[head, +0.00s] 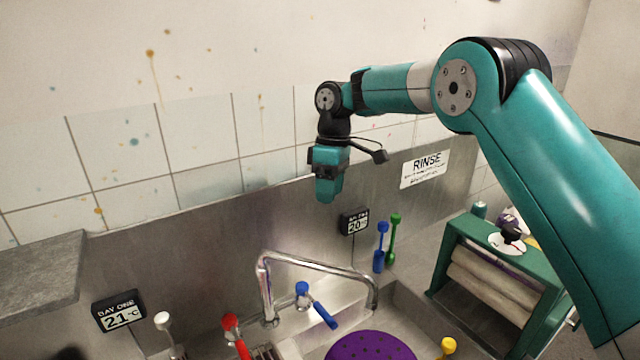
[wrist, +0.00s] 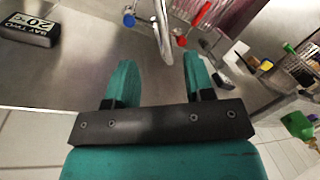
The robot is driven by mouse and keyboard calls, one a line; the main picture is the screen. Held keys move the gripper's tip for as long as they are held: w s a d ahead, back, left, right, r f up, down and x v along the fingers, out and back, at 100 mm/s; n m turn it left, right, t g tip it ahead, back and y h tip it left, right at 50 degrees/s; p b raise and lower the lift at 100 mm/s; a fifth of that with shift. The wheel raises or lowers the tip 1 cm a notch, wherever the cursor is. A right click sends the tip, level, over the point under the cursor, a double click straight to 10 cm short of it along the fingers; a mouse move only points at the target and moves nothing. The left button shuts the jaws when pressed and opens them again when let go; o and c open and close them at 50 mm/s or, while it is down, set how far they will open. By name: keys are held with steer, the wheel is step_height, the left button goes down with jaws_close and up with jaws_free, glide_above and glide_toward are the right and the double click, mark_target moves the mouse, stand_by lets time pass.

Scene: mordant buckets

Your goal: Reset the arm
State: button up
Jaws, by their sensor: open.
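My gripper (head: 328,190) hangs in the air in front of the steel splashback, above and behind the faucet in the head view. Its fingers point down. In the wrist view my gripper (wrist: 158,75) shows two teal fingers apart with nothing between them. My teal arm reaches in from the right side of the head view and bends down at the wrist.
Below stand a chrome faucet (head: 265,285) with red and blue handles, and a purple perforated disc (head: 370,346). A green roller frame (head: 490,270) stands right. A grey shelf (head: 40,278) juts in at left. Temperature displays (head: 120,311) sit on the splashback.

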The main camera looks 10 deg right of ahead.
steer(key=s+f+m+y+b, duration=0.1)
steer(key=s+f+b, duration=0.3)
steer(key=s, duration=0.8)
steer(key=s+d+f+m+t+y+b, duration=0.1)
steer(key=s+f+m+b, duration=0.1)
steer(key=s+f+b, duration=0.3)
steer(key=s+d+f+m+t+y+b, duration=0.1)
steer(key=s+f+b, duration=0.3)
steer(key=s+b, duration=0.6)
steer(key=s+m, duration=0.1)
steer(key=s, duration=0.8)
steer(key=shift+d+f, duration=0.15)
steer(key=shift+f, duration=0.15)
steer(key=shift+c, duration=0.3)
